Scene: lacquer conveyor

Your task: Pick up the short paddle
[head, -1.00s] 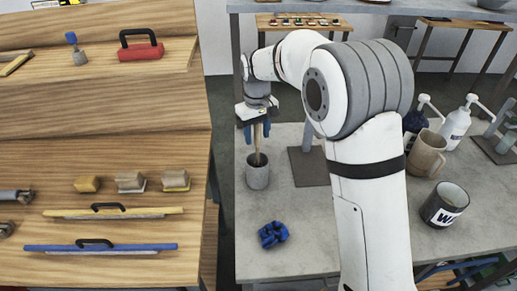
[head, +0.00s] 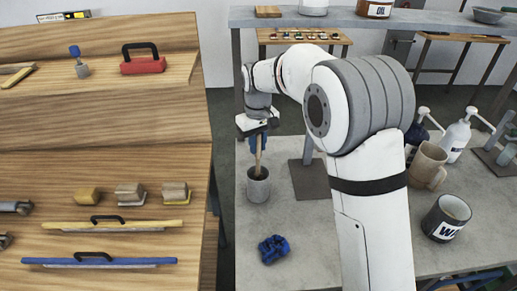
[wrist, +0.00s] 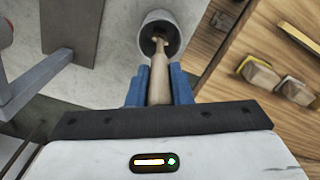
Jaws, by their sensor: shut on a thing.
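The short paddle (head: 258,160) is a pale wooden stick standing nearly upright, with its lower end inside a grey cylindrical cup (head: 258,188) on the grey bench. My gripper (head: 258,140) is above the cup, with its blue fingers closed on the upper part of the paddle. In the wrist view the paddle (wrist: 159,75) runs from between the fingers (wrist: 159,88) into the mouth of the cup (wrist: 152,22).
A crumpled blue object (head: 273,249) lies in front of the cup. A brown mug (head: 427,166), a labelled pot (head: 446,218) and pump bottles (head: 457,136) stand right of my arm. A wooden bench (head: 110,225) with tools is at the left, across a gap.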

